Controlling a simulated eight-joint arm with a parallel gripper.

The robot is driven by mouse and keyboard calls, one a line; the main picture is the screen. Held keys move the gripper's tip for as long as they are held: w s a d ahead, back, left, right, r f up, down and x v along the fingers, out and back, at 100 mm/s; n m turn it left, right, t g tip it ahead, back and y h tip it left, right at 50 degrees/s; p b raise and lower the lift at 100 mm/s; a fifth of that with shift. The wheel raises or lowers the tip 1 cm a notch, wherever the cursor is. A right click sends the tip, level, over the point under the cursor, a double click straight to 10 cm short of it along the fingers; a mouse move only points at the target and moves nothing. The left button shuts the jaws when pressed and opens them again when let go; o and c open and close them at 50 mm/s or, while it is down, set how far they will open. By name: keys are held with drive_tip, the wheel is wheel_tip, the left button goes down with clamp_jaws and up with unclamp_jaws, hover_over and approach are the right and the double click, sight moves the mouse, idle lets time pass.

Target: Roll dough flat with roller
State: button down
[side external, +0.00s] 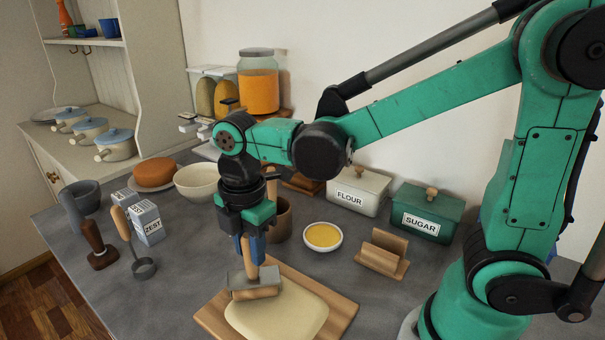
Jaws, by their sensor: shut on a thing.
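My gripper (250,241) points down over the wooden board and is shut on the roller's handle. The roller (256,281) has a wooden cylinder under a grey metal frame. It is at the far left part of the dough and seems to touch it, though the exact contact is hard to tell. The dough (285,318) is a pale, wide, flat-looking sheet on the wooden board (339,303). The roller hides part of the dough's far edge, and the picture's bottom edge cuts off the near part.
A yellow-filled bowl (323,237), a wooden holder (382,254), a flour box (358,190) and a green sugar box (427,212) stand behind and right of the board. A brown cup (280,220) is close behind my gripper. Zest boxes (149,223) and upright tools (133,243) stand left; bare counter lies between.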

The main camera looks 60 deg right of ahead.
drive_tip(key=shift+w, duration=0.5)
drive_tip(key=shift+w+d, duration=0.15)
drive_tip(key=shift+d, duration=0.05)
drive_tip(key=shift+s+d, duration=0.35)
drive_tip(key=shift+s, duration=0.1)
drive_tip(key=shift+s+f, duration=0.15)
drive_tip(key=shift+s, duration=4.95)
wheel_tip(320, 180, up, 9)
drive_tip(key=shift+f, duration=0.2)
drive_tip(key=shift+d, duration=0.1)
